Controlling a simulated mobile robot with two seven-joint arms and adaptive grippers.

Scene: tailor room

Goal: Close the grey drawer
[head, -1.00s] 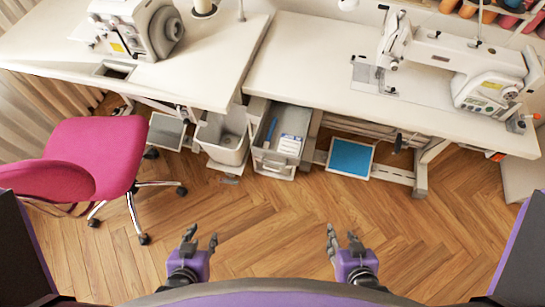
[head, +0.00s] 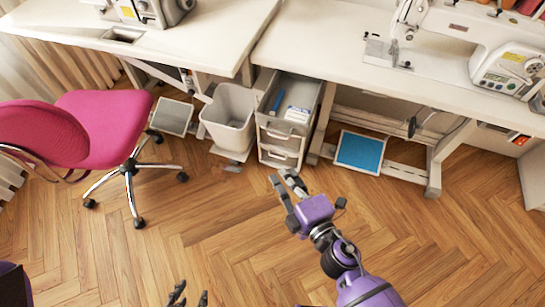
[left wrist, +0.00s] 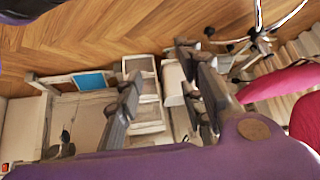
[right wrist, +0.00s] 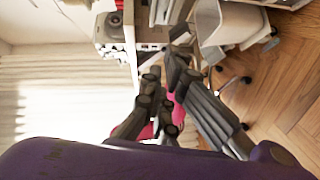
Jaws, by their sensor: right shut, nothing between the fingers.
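The grey drawer (head: 281,127) is the top one of a small grey drawer unit under the right-hand sewing table. It is pulled open, and a blue item (head: 277,101) and a white item (head: 298,114) show inside. The drawer unit also shows in the left wrist view (left wrist: 148,112). My right gripper (head: 284,181) is shut and empty, in front of and below the drawer unit in the head view, apart from it. My left gripper (head: 188,294) is low at the bottom edge of the head view. In the left wrist view (left wrist: 158,65) its fingers are apart with nothing between them.
A grey bin (head: 230,112) stands directly left of the drawer unit. A pink chair (head: 105,125) is at the left. A blue-topped pedal (head: 360,151) lies to the right, near the table leg (head: 433,175). The wooden floor in front is clear.

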